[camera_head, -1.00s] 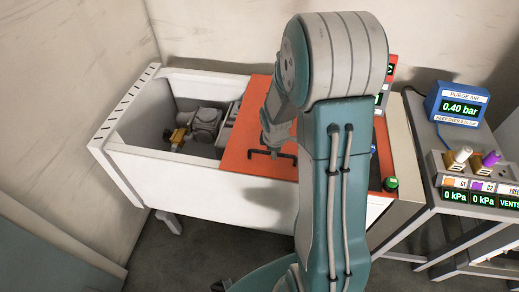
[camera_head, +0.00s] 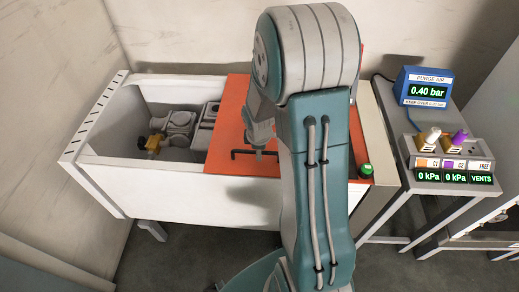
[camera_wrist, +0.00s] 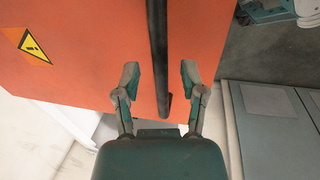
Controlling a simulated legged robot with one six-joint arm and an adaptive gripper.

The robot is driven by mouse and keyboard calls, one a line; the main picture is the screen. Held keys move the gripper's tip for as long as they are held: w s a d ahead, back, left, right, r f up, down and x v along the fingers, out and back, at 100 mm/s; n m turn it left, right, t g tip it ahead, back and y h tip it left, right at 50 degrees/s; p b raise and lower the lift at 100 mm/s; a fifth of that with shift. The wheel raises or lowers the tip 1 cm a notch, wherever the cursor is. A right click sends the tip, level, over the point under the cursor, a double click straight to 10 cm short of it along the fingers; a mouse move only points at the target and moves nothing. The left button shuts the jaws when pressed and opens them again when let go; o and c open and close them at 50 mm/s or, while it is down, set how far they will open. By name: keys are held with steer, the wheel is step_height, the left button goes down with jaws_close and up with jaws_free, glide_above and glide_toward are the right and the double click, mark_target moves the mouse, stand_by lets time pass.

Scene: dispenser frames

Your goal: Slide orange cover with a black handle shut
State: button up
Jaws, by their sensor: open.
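The orange cover (camera_head: 220,130) lies over the right part of a white open-topped box (camera_head: 180,205). The left part of the box is uncovered. The black bar handle (camera_head: 242,154) stands on the cover near its front edge. My gripper (camera_head: 258,152) is at the handle, partly hidden behind my arm. In the wrist view the orange cover (camera_wrist: 90,50) fills the left and middle, and the black handle (camera_wrist: 157,45) runs down between my open fingers (camera_wrist: 160,76). The fingers are on either side of the handle with visible gaps. The cover's right part is hidden by my arm.
A green button (camera_head: 366,170) is at the box's right end. A stand with a control panel (camera_head: 450,162) and blue gauge (camera_head: 427,88) is at the right. Walls close the back and left.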

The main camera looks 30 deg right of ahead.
step_height(320, 180, up, 12)
steer(key=s+a, duration=0.1)
steer(key=shift+s+a+f, duration=0.2)
steer(key=shift+s, duration=0.2)
stand_by(0.4)
steer(key=s+a+r+m+t+y, duration=0.1)
steer(key=s+a+r+m+t, duration=0.2)
steer(key=s+a+r+m, duration=0.7)
steer(key=s+a+r, duration=0.2)
steer(key=s+r, duration=0.2)
steer(key=s, duration=0.1)
steer(key=shift+a+m+t, duration=0.35)
steer(key=shift+m+t, duration=0.05)
